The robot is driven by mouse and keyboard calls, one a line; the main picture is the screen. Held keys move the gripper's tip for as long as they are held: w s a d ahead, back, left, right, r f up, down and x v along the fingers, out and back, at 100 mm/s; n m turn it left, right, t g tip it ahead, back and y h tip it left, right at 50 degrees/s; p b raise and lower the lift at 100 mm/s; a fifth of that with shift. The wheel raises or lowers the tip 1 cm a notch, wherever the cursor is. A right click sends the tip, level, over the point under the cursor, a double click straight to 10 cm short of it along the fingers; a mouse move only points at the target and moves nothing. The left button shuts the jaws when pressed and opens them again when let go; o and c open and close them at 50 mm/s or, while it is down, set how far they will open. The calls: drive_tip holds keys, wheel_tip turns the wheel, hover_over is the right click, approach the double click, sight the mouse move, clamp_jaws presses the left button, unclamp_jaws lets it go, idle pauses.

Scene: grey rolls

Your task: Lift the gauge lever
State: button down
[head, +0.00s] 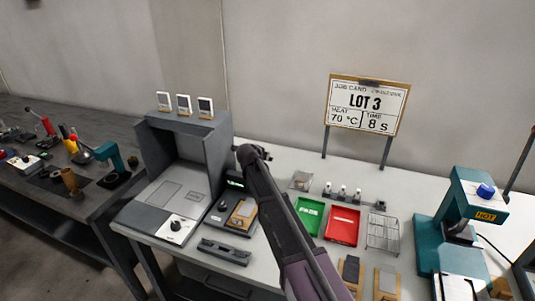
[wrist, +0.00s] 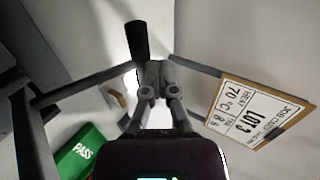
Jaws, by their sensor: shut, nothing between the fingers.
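The gauge (head: 219,216) is a dark unit with a small green-lit display, left of my arm in the head view. A wooden block with a grey pad sits at its right side. In the wrist view, a dark bar (wrist: 85,84) runs from a post at the left toward my fingers, with a black cylindrical grip (wrist: 137,40); this looks like the gauge lever. My gripper (wrist: 153,76) is shut and empty, its fingertips close to the grip. I cannot tell whether they touch. In the head view my gripper (head: 246,152) is above and behind the gauge, and my arm hides part of the area.
A grey hooded booth (head: 187,150) stands close on the left. A green PASS tray (head: 309,217), a red tray (head: 342,226) and a wire rack (head: 382,233) lie to the right. The LOT 3 sign (head: 368,106) stands behind. A teal press (head: 462,215) is far right.

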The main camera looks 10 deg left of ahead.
drive_tip(key=shift+d, duration=0.1)
drive_tip(key=shift+a, duration=0.25)
idle(0.3)
drive_tip(key=r+p, duration=0.1)
drive_tip(key=s+r+p, duration=0.1)
drive_tip(key=r+p, duration=0.1)
drive_tip(key=shift+s+r, duration=0.15)
drive_tip(key=shift+s, duration=0.05)
drive_tip(key=s+a+r+p, duration=0.1)
drive_tip(key=s+r+p, duration=0.3)
drive_tip(key=r+p, duration=0.5)
drive_tip(key=shift+s+r+p, duration=0.15)
drive_tip(key=shift+s+p, duration=0.15)
idle(0.3)
